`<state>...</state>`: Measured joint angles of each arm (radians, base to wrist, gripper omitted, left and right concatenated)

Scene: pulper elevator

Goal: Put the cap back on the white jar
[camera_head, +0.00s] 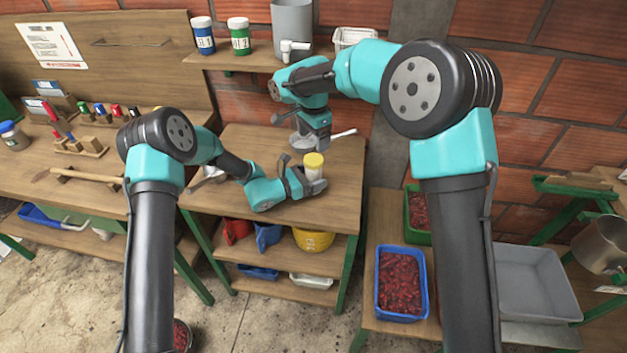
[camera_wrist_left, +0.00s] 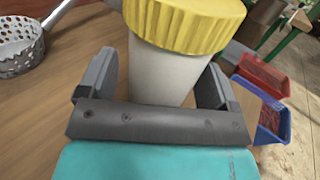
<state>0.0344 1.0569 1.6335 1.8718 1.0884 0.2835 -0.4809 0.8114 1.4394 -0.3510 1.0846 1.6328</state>
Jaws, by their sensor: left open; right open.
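The white jar (camera_head: 314,176) stands upright on the wooden table, and the yellow cap (camera_head: 313,160) sits on its top. In the left wrist view the jar (camera_wrist_left: 165,72) is between the fingers of my left gripper (camera_wrist_left: 160,85), with the ribbed cap (camera_wrist_left: 190,22) above them. The cap looks seated; I cannot tell whether it is tight. My left gripper (camera_head: 308,184) is open around the jar. My right gripper (camera_head: 318,146) is open just above and behind the cap, apart from it, its fingertips partly hidden.
A metal strainer (camera_wrist_left: 18,50) lies on the table behind the jar. A shelf (camera_head: 260,56) above holds a blue jar (camera_head: 203,40), a green jar (camera_head: 239,40) and a grey container (camera_head: 292,25). Free tabletop lies right of the jar. A blue crate (camera_head: 402,282) of red fruit stands lower right.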

